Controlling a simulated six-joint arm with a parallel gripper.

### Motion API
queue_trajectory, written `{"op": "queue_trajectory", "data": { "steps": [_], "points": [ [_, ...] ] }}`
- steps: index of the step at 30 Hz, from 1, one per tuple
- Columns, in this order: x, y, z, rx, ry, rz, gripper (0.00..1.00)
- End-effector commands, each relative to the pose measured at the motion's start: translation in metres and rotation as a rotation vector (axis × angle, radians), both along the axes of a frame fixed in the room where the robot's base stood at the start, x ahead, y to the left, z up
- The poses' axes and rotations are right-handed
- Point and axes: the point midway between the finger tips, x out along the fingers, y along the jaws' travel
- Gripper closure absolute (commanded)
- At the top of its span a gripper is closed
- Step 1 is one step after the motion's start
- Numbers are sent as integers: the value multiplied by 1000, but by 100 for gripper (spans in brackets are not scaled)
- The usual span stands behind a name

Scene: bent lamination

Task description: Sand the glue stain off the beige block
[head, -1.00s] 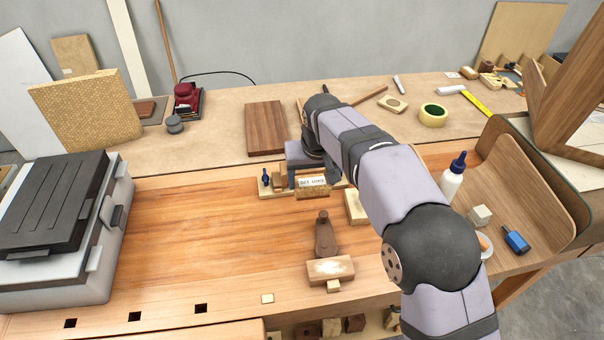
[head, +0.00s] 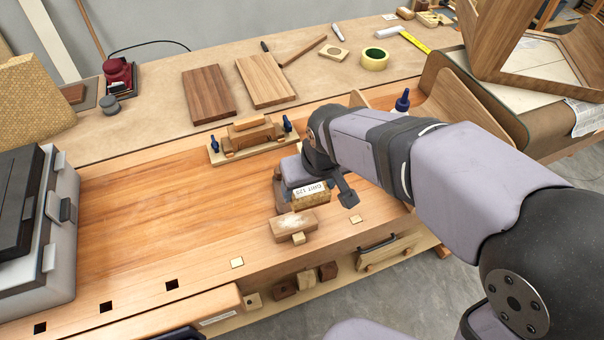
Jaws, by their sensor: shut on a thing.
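The beige block (head: 284,229) lies near the front edge of the workbench in the head view, with a pale whitish stain (head: 297,220) on its top. My gripper (head: 322,192) is shut on a tan sanding block (head: 309,199) with a white label reading "GRIT 120". The sanding block is just behind and slightly right of the beige block. I cannot tell whether the two touch. A dark brown wooden piece (head: 279,196) behind the beige block is partly hidden by my gripper.
A jig with blue-handled clamps (head: 250,138) stands behind. A grey case (head: 50,240) is at the left. Two boards, a dark one (head: 209,94) and a lighter one (head: 265,80), lie at the back. The bench's left middle (head: 150,195) is clear.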

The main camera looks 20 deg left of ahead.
Motion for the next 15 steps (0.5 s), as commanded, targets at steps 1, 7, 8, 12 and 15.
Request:
{"op": "queue_trajectory", "data": {
  "steps": [1,7,8,12,15],
  "points": [
    [-1,-1,0,0,0,0,48],
    [-1,-1,-5,-1,1,0,48],
    [-1,-1,-6,-1,1,0,48],
    [-1,-1,-18,-1,1,0,48],
    [-1,-1,-27,-1,1,0,48]
  ]
}}
